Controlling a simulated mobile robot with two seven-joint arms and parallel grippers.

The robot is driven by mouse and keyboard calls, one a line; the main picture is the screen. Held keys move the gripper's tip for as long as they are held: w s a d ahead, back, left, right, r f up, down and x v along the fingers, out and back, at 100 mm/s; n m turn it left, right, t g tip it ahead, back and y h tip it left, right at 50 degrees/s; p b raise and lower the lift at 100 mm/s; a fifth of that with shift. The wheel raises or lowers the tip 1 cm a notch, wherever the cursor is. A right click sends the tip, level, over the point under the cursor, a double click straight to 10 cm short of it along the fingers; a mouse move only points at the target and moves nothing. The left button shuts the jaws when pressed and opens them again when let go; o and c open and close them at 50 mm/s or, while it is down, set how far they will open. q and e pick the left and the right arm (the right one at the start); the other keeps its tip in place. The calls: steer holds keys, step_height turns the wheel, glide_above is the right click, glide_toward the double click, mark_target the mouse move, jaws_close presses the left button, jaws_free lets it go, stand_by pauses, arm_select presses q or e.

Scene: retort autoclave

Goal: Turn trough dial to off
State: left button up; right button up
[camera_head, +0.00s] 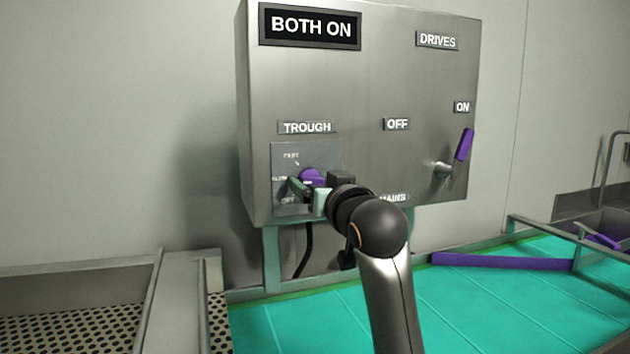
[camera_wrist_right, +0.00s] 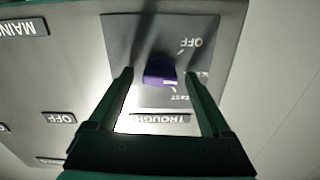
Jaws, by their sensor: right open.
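The trough dial (camera_head: 312,177) is a purple knob on a grey square plate under the TROUGH label. In the right wrist view, which is upside down, the dial (camera_wrist_right: 158,70) sits between the FAST and OFF markings. A pale mark shows at its FAST side; its exact setting is unclear. My right gripper (camera_head: 308,193) is at the plate with its green fingers open. In the wrist view the gripper (camera_wrist_right: 157,77) has one finger on each side of the dial; contact is not clear. My left gripper is out of view.
The steel control box (camera_head: 375,75) carries a BOTH ON display (camera_head: 310,26). A purple-handled drives lever (camera_head: 464,145) is at its right, by the ON label. A teal conveyor (camera_head: 470,300) with green rails runs below. A perforated trough (camera_head: 75,330) lies at lower left.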

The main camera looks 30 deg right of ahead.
steer(key=shift+w, duration=0.15)
jaws_close()
stand_by(0.7)
